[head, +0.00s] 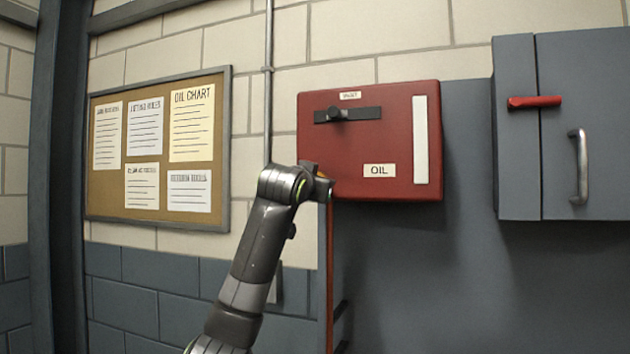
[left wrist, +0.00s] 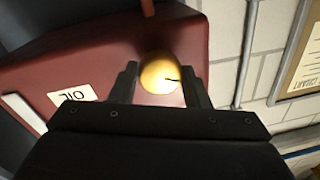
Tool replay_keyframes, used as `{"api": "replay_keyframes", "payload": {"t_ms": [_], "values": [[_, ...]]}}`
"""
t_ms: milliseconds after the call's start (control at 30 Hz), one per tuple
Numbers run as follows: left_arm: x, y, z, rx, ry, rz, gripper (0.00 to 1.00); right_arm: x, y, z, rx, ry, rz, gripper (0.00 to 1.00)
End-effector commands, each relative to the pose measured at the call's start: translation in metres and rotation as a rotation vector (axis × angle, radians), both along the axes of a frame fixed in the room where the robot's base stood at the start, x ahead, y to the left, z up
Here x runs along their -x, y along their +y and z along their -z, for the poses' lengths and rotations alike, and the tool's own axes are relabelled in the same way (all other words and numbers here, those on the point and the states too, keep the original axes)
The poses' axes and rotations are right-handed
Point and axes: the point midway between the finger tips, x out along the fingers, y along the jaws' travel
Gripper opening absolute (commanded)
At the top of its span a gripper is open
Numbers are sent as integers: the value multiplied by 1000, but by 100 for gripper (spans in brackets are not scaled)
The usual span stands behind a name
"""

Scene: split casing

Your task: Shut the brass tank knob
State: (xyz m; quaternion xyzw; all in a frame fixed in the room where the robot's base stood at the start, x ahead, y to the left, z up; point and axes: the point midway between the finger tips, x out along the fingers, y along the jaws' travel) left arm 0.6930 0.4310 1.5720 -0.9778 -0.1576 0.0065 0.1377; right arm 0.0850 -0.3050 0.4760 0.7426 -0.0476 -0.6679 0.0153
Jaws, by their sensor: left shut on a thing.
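The knob is mostly hidden there behind my gripper and wrist. My right gripper is in neither view.
A black slotted plate with a dark knob (head: 337,113) is on the tank's upper front. A red pipe (head: 330,270) runs down below the tank. A grey cabinet with a red lever (head: 534,102) stands right. A notice board (head: 145,200) and conduit (head: 268,90) are left.

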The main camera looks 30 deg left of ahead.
Motion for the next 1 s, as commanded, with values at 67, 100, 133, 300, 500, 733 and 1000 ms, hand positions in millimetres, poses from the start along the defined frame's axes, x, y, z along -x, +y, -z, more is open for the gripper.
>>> {"api": "replay_keyframes", "payload": {"t_ms": [67, 100, 133, 300, 500, 733, 1000], "values": [[0, 1, -2, -72, 16, 0, 20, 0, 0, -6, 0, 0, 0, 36], [0, 1, -3, -109, 24, 0, 20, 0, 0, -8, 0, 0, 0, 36], [0, 1, -2, -136, 31, -1, 20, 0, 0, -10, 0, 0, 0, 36], [0, 1, -3, -294, 69, 0, 20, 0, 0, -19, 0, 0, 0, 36], [1, 2, -3, -479, 113, 0, 20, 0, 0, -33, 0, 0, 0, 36], [1, 2, -4, -690, 165, 1, 20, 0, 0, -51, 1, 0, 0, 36], [1, 3, -3, -908, 217, 1, 20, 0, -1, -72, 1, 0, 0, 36]]}}
